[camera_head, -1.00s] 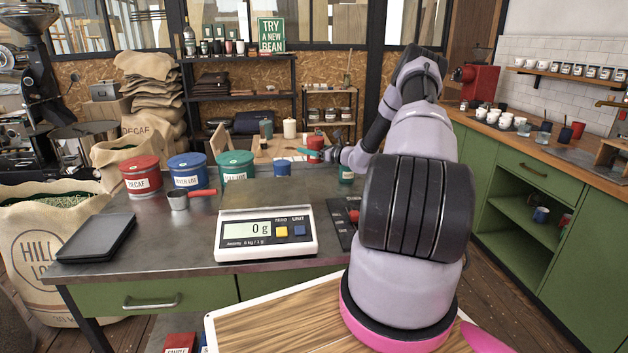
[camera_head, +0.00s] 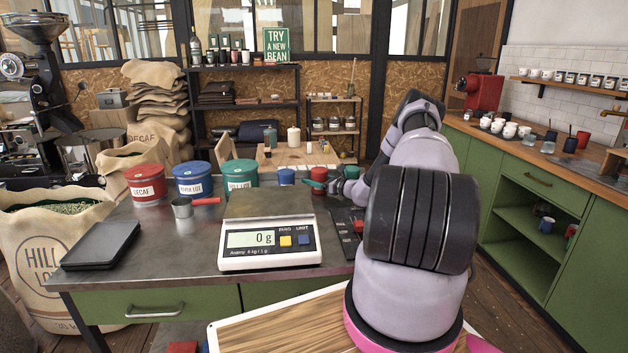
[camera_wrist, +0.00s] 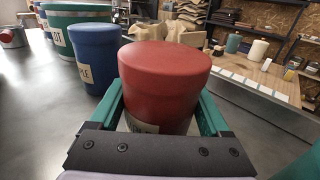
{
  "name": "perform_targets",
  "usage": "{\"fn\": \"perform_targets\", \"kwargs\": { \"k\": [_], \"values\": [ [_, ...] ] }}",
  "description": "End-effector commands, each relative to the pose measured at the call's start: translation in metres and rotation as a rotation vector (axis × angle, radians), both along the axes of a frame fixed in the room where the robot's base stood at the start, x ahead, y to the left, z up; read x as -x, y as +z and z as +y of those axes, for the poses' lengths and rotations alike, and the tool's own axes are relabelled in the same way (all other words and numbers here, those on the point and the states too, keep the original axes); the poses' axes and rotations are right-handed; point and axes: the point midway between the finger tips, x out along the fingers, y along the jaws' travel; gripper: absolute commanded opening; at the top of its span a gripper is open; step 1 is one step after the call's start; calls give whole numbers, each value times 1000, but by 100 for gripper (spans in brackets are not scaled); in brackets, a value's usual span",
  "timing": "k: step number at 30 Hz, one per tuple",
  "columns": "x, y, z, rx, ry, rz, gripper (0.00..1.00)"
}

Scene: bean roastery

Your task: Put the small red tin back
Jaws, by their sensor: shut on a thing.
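The small red tin (camera_head: 319,175) is between the teal fingers of my gripper (camera_head: 316,185), at the back edge of the steel counter. In the wrist view the red tin (camera_wrist: 165,75) stands upright, with a finger on each side and its label partly hidden by the gripper. I cannot tell whether its base touches the counter. A small blue tin (camera_head: 286,177) stands just to its left; in the wrist view it shows a pale label (camera_wrist: 85,72). A green tin (camera_head: 352,172) is just right of the red one, partly hidden by my arm.
Large red (camera_head: 145,192), blue (camera_head: 192,187) and green (camera_head: 238,181) tins line the counter's back left. A scoop with a red handle (camera_head: 183,207) lies before them. A scale (camera_head: 268,262) reading 0 g and dark trays (camera_head: 103,243) stand nearer. Counter between trays and scale is clear.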

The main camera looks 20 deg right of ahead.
Motion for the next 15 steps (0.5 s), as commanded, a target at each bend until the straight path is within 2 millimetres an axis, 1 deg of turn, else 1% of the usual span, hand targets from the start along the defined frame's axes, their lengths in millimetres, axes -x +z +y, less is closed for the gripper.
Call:
{"fn": "perform_targets", "kwargs": {
  "k": [1,2,3,11,15],
  "values": [
    [0,-2,0,-1,0,0,84],
    [0,-1,0,0,0,0,96],
    [0,-1,0,0,0,0,100],
    [0,2,0,1,0,0,100],
    [13,2,-8,1,-2,2,100]
  ]
}}
